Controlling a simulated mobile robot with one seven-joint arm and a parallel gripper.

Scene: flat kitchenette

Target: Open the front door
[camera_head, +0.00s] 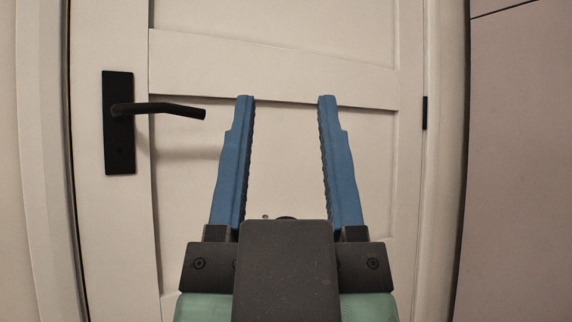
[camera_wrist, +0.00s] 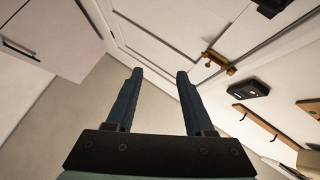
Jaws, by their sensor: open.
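The front door (camera_head: 285,68) is white and panelled and fills most of the head view; it looks shut in its frame. Its black lever handle (camera_head: 160,108) is on the left side, on a tall black plate (camera_head: 118,150), with the lever roughly level and pointing right. My gripper (camera_head: 285,98) is open and empty, its blue fingers pointing at the door to the right of the lever's tip and apart from it. In the wrist view the open gripper (camera_wrist: 160,72) also shows with nothing between its fingers. A brass-coloured fitting (camera_wrist: 218,62) is on a white panelled surface there.
A black hinge (camera_head: 424,112) is on the door's right edge. A pinkish-grey panel (camera_head: 520,150) stands right of the frame. The wrist view shows a white cabinet (camera_wrist: 50,35) with a dark bar handle, a black wall box (camera_wrist: 247,90) and a wooden rail (camera_wrist: 270,125).

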